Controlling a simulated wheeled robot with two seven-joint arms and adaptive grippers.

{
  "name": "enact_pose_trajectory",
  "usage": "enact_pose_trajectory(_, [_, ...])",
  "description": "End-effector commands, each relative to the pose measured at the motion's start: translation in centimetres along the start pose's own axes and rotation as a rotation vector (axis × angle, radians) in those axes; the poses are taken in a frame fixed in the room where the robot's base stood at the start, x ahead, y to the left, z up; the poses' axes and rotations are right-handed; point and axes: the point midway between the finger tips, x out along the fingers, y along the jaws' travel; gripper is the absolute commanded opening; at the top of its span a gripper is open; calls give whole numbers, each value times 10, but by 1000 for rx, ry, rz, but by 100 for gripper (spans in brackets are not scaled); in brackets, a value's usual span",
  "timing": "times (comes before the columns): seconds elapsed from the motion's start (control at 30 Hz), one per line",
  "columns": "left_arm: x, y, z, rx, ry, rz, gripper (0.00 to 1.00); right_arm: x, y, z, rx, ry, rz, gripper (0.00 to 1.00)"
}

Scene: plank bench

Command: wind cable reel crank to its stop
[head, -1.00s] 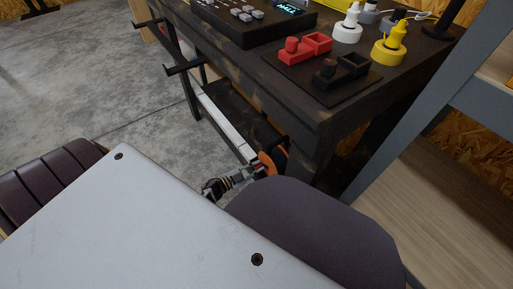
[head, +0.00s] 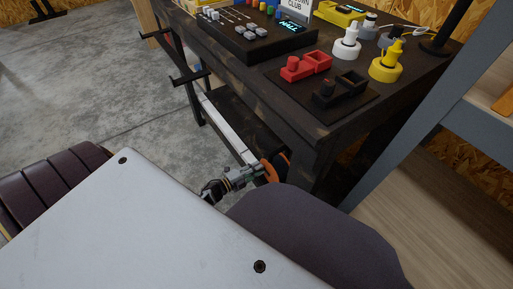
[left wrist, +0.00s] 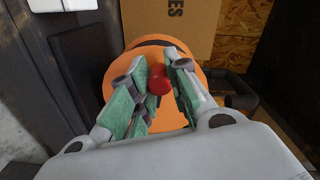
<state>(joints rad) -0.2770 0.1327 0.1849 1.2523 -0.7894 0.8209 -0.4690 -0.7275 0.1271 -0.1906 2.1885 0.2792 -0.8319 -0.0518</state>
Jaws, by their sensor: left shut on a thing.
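The cable reel (left wrist: 182,57) shows in the left wrist view as an orange disc with a dark edge. In the head view its orange side (head: 270,172) shows low beside the bench, partly hidden by my body. A red knob (left wrist: 159,79), the crank's handle, stands in front of the disc. My left gripper (left wrist: 158,76) is shut on this red knob, with its green-padded fingers on either side. In the head view my left gripper (head: 238,178) is at the reel's left. The crank's arm and stop are not clear to see. My right gripper is not in view.
A cardboard box (left wrist: 168,20) is behind the reel. A grey-framed shelf (head: 410,120) stands at the right. Concrete floor is open at the left.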

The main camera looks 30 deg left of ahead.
Motion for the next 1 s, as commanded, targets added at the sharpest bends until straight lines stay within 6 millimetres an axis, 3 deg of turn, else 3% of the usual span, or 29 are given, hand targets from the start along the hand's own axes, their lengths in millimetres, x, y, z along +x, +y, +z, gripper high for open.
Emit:
enact_pose_trajectory(0.37, [0,-11,-10,298,-7,3,0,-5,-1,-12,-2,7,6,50])
enact_pose_trajectory(1.0, [-1,-23,-31,824,-22,5,0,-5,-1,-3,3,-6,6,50])
